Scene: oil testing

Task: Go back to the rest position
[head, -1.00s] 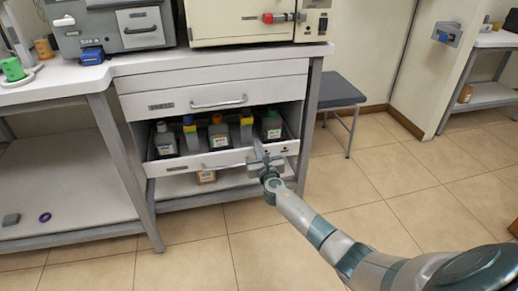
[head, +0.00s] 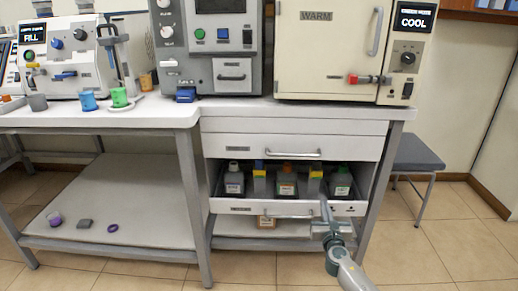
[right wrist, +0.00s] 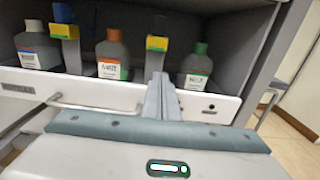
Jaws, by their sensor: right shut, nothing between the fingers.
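My right gripper (head: 326,212) is at the front of an open drawer (head: 240,207) under the bench. It is shut and empty. In the right wrist view the gripper (right wrist: 159,82) has its closed fingers pointing at the drawer's front panel (right wrist: 205,107), to the right of the drawer handle (right wrist: 90,106). I cannot tell whether the fingers touch the panel. The drawer holds several bottles, among them a grey one with an orange cap (head: 286,184) and a dark one with a green cap (head: 341,183). My left gripper is not in view.
A closed drawer (head: 270,147) is above the open one. The bench top (head: 240,110) carries a cream oven (head: 325,60), a grey machine (head: 215,75) and coloured cups. A stool (head: 418,155) stands at the right. The tiled floor (head: 440,230) at the right is clear.

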